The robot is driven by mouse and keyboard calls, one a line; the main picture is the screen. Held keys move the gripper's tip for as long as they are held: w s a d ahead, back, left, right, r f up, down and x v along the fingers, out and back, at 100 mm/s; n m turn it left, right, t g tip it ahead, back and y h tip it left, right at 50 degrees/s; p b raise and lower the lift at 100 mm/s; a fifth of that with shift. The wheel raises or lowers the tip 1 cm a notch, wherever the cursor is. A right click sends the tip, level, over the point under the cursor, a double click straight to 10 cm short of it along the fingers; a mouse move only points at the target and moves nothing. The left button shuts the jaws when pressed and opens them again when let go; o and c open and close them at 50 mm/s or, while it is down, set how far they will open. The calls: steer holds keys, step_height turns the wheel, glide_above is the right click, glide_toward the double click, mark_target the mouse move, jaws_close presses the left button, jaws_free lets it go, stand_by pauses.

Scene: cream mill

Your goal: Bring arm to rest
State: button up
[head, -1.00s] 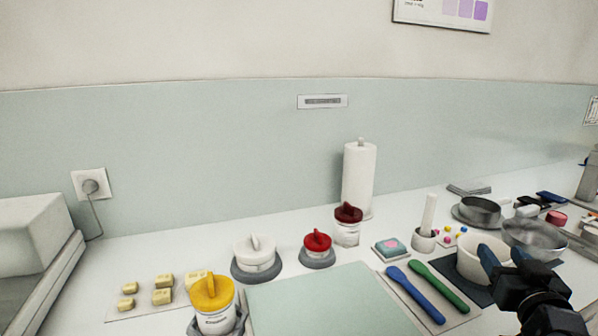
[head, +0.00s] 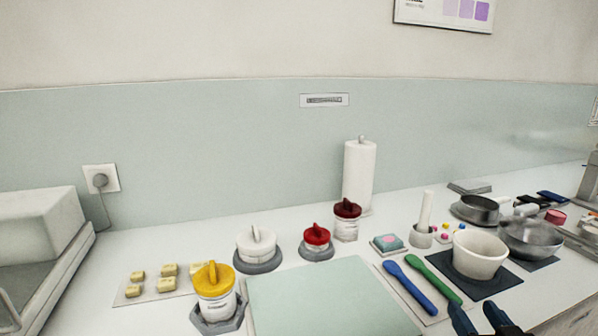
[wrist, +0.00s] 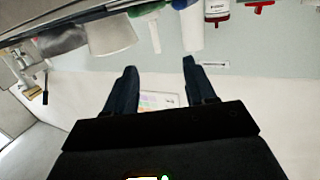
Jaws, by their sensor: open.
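My gripper (head: 480,318) shows at the bottom right edge of the head view, with only its dark blue fingertips in frame. The fingers are apart and empty. It is in front of the white bowl (head: 480,256), which sits on a dark mat, and does not touch it. In the wrist view my gripper (wrist: 158,75) is open with nothing between its fingers, and the scene appears upside down, with the bowl (wrist: 110,34) at the top. Most of my arm is hidden below the head view.
A blue spatula (head: 410,286) and a green spatula (head: 436,277) lie left of the bowl. A metal pan (head: 530,238) stands behind right. A pale green board (head: 330,300) is clear. A yellow-lidded jar (head: 215,292) and a paper towel roll (head: 359,177) stand upright.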

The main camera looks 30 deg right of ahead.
steer(key=s+a+f+n+y, duration=0.1)
steer(key=s+a+f+y, duration=0.15)
steer(key=a, duration=0.45)
steer(key=s+a+f+n+y, duration=0.1)
steer(key=s+a+n+y, duration=0.1)
steer(key=s+a, duration=0.35)
steer(key=s+a+r+n+y, duration=0.1)
steer(key=s+a+n+y, duration=0.2)
steer(key=s+a, duration=0.7)
steer(key=shift+s+a+r+n+t+y, duration=0.2)
steer(key=shift+a+n+t+y, duration=0.15)
steer(key=shift+y, duration=0.6)
